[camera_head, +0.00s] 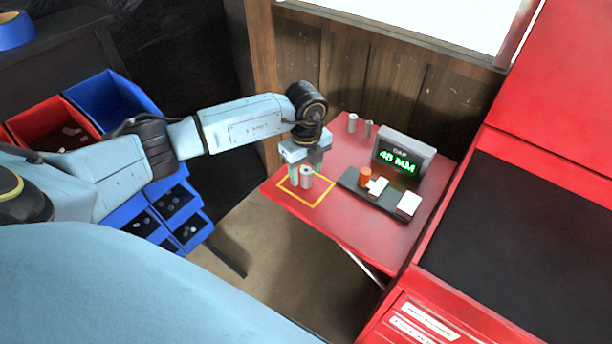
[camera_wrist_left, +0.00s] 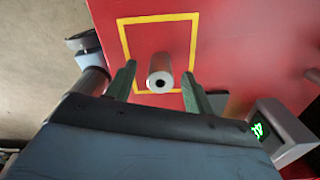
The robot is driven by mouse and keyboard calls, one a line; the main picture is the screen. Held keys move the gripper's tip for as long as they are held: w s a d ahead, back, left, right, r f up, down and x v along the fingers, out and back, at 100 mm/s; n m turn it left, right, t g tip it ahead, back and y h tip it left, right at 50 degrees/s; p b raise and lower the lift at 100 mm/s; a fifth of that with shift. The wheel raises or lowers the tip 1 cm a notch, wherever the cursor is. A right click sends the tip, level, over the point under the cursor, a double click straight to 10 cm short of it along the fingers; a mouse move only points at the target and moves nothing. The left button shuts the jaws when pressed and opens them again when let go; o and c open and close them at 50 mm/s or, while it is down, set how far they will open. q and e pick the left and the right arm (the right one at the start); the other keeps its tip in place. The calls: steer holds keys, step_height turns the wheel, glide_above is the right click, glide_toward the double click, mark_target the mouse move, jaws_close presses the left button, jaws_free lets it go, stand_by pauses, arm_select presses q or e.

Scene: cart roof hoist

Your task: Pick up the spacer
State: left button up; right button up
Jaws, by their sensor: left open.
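The spacer (camera_head: 306,178) is a silver hollow cylinder. It stands inside a yellow outlined square on the red table. In the left wrist view the spacer (camera_wrist_left: 160,70) appears between the two green fingertips, with its dark bore facing the camera. My left gripper (camera_head: 304,168) is open over the square, one finger on each side of the spacer, with a visible gap on both sides in the wrist view. Its fingers (camera_wrist_left: 159,74) do not close on it. My right gripper is not in view.
Two other silver cylinders (camera_head: 352,123) stand at the table's back edge. A gauge display (camera_head: 403,156) reading 48 MM stands behind a dark tray (camera_head: 385,204) with an orange piece and white blocks. Blue and red bins are at left; a red cabinet (camera_head: 470,250) is at right.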

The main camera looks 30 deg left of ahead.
arm_select(q)
step_height(320, 180, down, 2)
steer(key=shift+f, duration=0.15)
